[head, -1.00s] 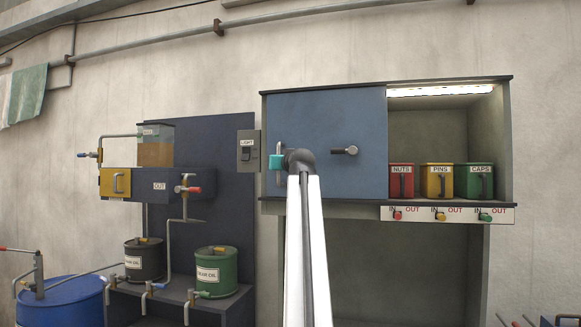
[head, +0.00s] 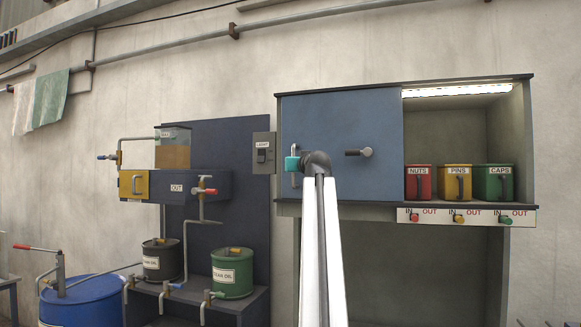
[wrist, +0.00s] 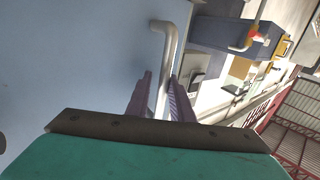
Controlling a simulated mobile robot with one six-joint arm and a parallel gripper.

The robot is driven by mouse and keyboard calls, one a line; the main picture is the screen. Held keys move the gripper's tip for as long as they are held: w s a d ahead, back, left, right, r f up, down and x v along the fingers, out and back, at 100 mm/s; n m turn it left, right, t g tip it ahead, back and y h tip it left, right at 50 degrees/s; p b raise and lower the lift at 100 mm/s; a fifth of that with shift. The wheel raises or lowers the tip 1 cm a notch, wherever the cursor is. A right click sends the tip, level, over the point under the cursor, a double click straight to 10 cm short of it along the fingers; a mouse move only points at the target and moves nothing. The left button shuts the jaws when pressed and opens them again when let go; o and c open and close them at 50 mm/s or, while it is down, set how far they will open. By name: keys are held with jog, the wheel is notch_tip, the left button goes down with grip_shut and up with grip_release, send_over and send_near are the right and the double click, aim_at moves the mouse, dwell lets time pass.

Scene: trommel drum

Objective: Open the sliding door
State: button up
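The blue-grey sliding door (head: 345,125) covers the left half of the wall cabinet in the head view. A light upright bar handle stands near its left edge, and a dark knob (head: 362,152) sticks out near its middle. My gripper, with a teal body (head: 292,164), is at the left handle. In the wrist view the bar handle (wrist: 168,55) stands between the two purple fingers of my gripper (wrist: 162,92). The right finger is close to the bar, and a small gap shows on the left. The handle's lower part is hidden by my gripper.
Right of the door the cabinet is open, with red nuts (head: 418,186), yellow pins (head: 457,187) and green caps (head: 493,186) bins. A light switch (head: 263,153) is just left of the cabinet. Farther left are an oil unit, two small drums and a blue barrel (head: 85,303).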

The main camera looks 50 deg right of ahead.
jog(key=b+v, duration=0.3)
jog(key=v, duration=1.1)
jog(key=shift+w, duration=0.1)
dwell(0.3)
